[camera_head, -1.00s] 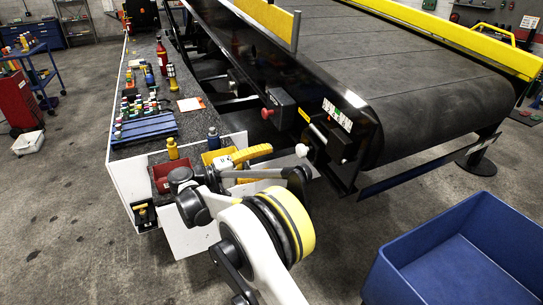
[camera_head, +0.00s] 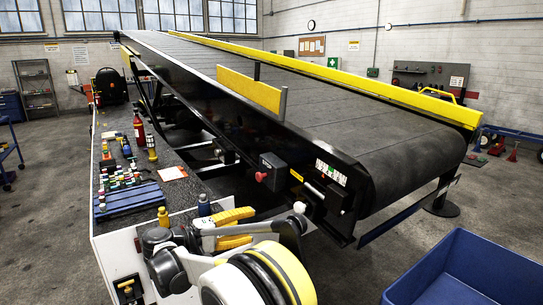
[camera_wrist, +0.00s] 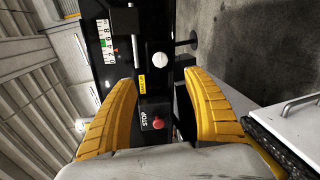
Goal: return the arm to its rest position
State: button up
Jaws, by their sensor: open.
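My gripper (camera_head: 236,228) is at the near end of the narrow bench, in front of the belt loader's side. Its yellow fingers are spread apart with nothing between them, as the wrist view (camera_wrist: 160,105) also shows. Beyond the fingers in the wrist view are the loader's black side panel, a red stop button (camera_wrist: 157,123) and a pale round knob (camera_wrist: 160,59). The red button (camera_head: 261,177) also shows in the head view, on a dark box on the loader's side. My arm is folded low at the bottom of the head view.
The bench (camera_head: 184,187) holds a blue rack (camera_head: 128,202) of coloured pieces, a red bottle (camera_head: 139,130) and small yellow-topped items. The belt loader (camera_head: 390,150) fills the middle and right. A blue bin (camera_head: 465,272) stands at lower right. Open floor lies at left.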

jog(key=s+d+r+m+g+y, duration=0.1)
jog(key=s+d+r+y, duration=0.1)
jog(key=s+d, duration=0.35)
jog(key=s+d+r+g+y, duration=0.1)
jog(key=s+d+r+y, duration=0.15)
jog(key=d, duration=0.65)
jog(key=s+d+r+m+g+y, duration=0.1)
jog(key=s+d+r+y, duration=0.15)
jog(key=d, duration=0.45)
jog(key=s+d+f+m+y, duration=0.1)
jog(key=s+f+y, duration=0.1)
jog(key=s, duration=0.6)
jog(key=s+d+f+m+y, duration=0.1)
jog(key=s+f+m+y, duration=0.1)
jog(key=s, duration=0.5)
jog(key=s+d+f+m+t+y, duration=0.1)
jog(key=s+d+f+m+y, duration=0.1)
jog(key=s, duration=0.6)
jog(key=shift+s+f+y, duration=0.3)
jog(key=shift+f, duration=0.4)
jog(key=shift+c, duration=0.6)
